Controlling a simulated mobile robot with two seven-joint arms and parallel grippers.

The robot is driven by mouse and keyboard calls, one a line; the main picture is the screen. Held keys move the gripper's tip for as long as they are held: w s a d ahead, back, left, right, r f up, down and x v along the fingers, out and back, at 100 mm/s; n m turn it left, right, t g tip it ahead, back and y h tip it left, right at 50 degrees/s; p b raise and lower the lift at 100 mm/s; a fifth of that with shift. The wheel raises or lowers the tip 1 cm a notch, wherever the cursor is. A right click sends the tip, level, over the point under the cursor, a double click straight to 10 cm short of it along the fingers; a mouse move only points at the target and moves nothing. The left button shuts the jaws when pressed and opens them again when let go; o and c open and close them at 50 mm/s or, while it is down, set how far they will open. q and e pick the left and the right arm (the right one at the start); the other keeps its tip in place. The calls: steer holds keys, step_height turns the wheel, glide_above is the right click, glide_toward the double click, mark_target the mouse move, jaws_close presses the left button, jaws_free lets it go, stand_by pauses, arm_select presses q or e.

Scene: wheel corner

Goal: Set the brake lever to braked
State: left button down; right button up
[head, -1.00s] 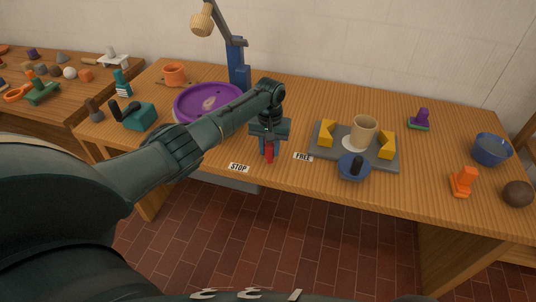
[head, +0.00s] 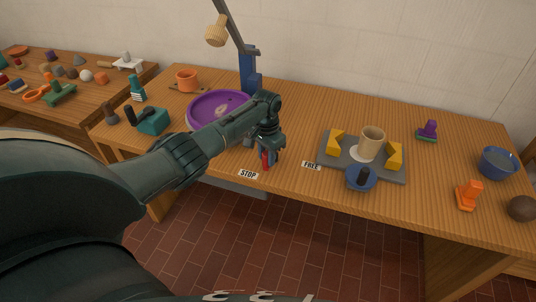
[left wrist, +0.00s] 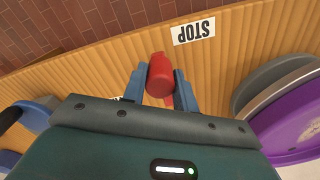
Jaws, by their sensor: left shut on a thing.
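The red brake lever (head: 265,161) stands near the front edge of the table, nearer the STOP label (head: 248,174) than the FREE label (head: 311,165). My left gripper (head: 269,157) is shut on it from above. In the left wrist view the red lever handle (left wrist: 160,76) sits between the two blue fingers of my left gripper (left wrist: 160,88), and the STOP label (left wrist: 193,31) is close beside it. The lever's base is hidden by my gripper. My right gripper is not in view.
A purple wheel (head: 196,116) lies behind my left forearm, with a blue lamp post (head: 250,70) behind it. A grey tray (head: 385,174) with yellow blocks and a beige cup (head: 371,143) is to the right. A teal block (head: 153,121) is at the left.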

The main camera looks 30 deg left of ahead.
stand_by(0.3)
arm_select(q)
steer(key=c, duration=1.1)
jaws_free()
step_height(320, 180, up, 13)
steer(key=shift+p, duration=0.4)
steer(key=shift+r, duration=0.1)
